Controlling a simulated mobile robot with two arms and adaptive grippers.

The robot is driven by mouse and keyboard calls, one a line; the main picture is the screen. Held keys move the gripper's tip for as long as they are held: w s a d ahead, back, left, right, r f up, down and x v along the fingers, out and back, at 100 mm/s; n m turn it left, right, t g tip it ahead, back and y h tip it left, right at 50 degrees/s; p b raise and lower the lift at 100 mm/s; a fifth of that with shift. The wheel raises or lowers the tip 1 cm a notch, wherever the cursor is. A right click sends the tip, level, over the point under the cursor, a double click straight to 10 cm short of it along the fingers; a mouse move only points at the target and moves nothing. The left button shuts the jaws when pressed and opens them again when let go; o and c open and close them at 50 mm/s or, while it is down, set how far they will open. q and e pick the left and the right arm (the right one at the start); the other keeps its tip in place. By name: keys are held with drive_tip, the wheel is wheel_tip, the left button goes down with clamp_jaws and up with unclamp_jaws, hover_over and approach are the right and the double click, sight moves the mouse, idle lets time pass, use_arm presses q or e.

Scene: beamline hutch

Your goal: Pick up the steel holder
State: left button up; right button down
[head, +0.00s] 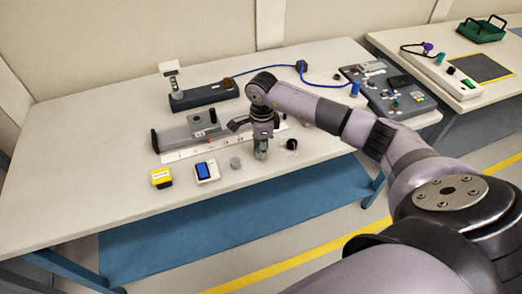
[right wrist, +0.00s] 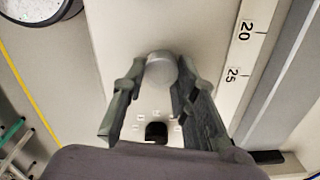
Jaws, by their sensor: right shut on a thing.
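The steel holder, a small grey cylinder (right wrist: 160,68), stands between my right fingertips in the right wrist view. My right gripper (right wrist: 157,88) is shut on it, with one finger on each side. In the head view my right gripper (head: 261,151) points down at the table, in front of the white ruler strip. There the fingers and wrist hide most of the holder. I cannot tell whether its base touches the table. My left gripper is in neither view.
The ruler strip (head: 184,154) and a grey rail block (head: 181,136) lie just behind. A grey disc (head: 235,163), a blue-screened meter (head: 206,171) and a yellow box (head: 161,177) are left of my gripper. A black round part (head: 291,144) is close on the right.

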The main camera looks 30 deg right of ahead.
drive_tip(key=shift+r, duration=0.1)
wheel_tip(320, 180, up, 20)
drive_tip(key=b, duration=0.2)
idle(0.6)
